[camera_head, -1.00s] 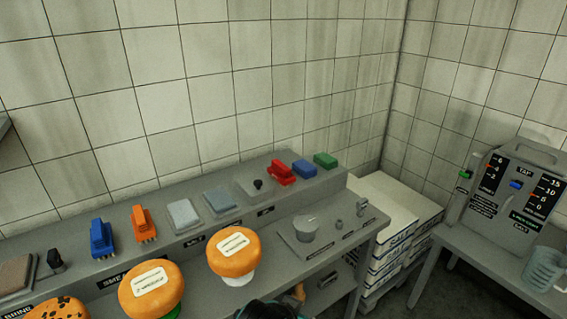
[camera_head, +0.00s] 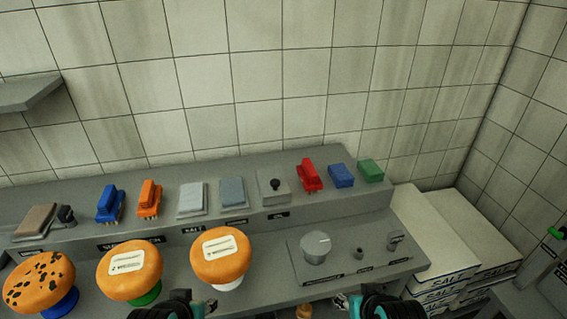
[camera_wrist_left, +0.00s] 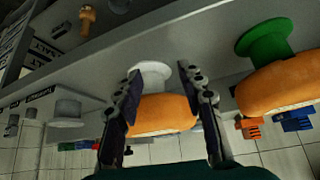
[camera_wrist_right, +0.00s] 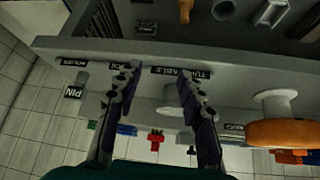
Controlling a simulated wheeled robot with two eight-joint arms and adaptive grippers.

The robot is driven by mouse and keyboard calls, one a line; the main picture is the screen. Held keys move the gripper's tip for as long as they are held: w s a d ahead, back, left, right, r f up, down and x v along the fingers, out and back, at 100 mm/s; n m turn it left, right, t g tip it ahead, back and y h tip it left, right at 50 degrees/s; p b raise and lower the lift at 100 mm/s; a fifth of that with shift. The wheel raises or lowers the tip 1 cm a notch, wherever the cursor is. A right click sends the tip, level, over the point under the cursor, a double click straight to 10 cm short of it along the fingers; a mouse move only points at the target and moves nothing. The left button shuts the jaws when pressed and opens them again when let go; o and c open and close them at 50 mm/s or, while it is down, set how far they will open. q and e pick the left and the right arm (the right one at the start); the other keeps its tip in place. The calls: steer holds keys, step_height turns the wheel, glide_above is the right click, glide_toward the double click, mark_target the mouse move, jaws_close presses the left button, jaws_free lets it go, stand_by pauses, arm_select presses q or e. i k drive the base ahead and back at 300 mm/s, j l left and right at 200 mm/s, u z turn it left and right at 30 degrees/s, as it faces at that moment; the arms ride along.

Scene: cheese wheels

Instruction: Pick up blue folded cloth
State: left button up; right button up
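A blue-grey folded cloth (camera_head: 233,192) lies flat on the raised back ledge, right of a paler folded cloth (camera_head: 192,198); it looks like the blue folded cloth. A brighter blue block (camera_head: 341,176) lies farther right on the ledge. My left gripper (camera_wrist_left: 158,72) is open, with nothing held between its fingers; an orange cheese wheel (camera_wrist_left: 165,114) shows beyond them. My right gripper (camera_wrist_right: 163,70) is open and empty, before the counter's front. In the head view both grippers are at the bottom edge, well short of the ledge, their fingertips mostly cut off.
Several cheese wheels stand on the counter, the nearest one (camera_head: 220,256) in front of the cloths. A grey dial (camera_head: 315,247) sits on a panel at right. Blue (camera_head: 110,203), orange (camera_head: 149,198) and red (camera_head: 309,174) brushes and a green block (camera_head: 370,170) share the ledge. Salt boxes (camera_head: 470,235) are stacked right.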

mark_target(341, 176)
steer(key=i+l+u, duration=0.15)
steer(key=l+u, duration=0.25)
steer(key=l, duration=0.2)
steer(key=l+u, duration=0.4)
steer(key=l, duration=0.2)
